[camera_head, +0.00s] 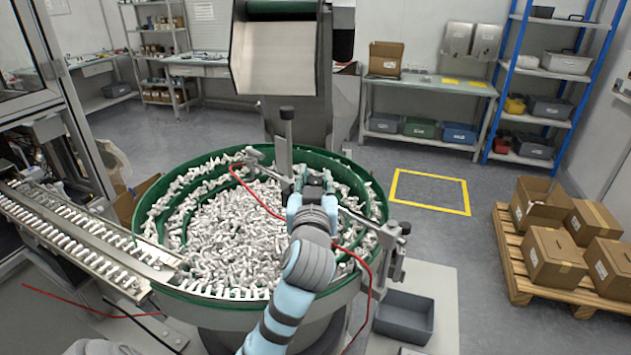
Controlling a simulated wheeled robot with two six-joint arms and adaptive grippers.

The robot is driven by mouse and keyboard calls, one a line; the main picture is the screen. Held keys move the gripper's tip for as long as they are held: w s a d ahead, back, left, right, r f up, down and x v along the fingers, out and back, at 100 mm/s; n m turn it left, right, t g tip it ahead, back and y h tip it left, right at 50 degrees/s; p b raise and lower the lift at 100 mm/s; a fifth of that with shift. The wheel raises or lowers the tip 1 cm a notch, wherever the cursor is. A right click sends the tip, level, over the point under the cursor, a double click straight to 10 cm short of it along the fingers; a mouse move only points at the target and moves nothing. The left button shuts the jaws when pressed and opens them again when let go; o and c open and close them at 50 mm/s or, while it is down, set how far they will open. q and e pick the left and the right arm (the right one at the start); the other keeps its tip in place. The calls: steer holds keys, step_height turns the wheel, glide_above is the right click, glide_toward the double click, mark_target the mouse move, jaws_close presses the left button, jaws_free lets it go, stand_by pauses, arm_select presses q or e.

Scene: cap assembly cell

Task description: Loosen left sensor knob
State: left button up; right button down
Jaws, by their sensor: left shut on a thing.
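A round green bowl feeder (345,288) full of small white caps (225,235) fills the middle of the view. A metal sensor bar crosses over the bowl, with a clamp (252,155) at its left end and a bracket (393,232) at the right rim. A grey post with a dark top (287,125) rises behind the bar. My left gripper (314,180) is over the bowl's far right part at the bar, shut on a small part there. The gripper hides that part, which I take as the left sensor knob. My right gripper is not in view.
Red cables (372,285) loop over the bowl and its right rim. A metal chute (80,240) leads off left. A hopper (275,58) hangs behind the bowl. A grey bin (404,318) stands at the lower right, and boxes (553,257) sit on a pallet further right.

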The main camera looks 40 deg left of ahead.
mark_target(316, 180)
arm_select(q)
steer(key=n+g+y+b, duration=0.2)
steer(key=g+y, duration=0.1)
steer(key=shift+f+n, duration=0.2)
steer(key=shift+n, duration=0.2)
steer(key=n+g+y+b, duration=0.2)
steer(key=g+b, duration=0.1)
steer(key=shift+n+g+y, duration=0.3)
steer(key=shift+n+g, duration=0.1)
steer(key=shift+r+n+g+y+b, duration=0.2)
steer(key=shift+n+g+y+b, duration=0.2)
steer(key=shift+n+g+b, duration=0.45)
steer(key=o, duration=1.2)
steer(key=shift+d, duration=0.1)
steer(key=shift+r, duration=0.15)
step_height(316, 180, up, 10)
steer(key=shift+f, duration=0.1)
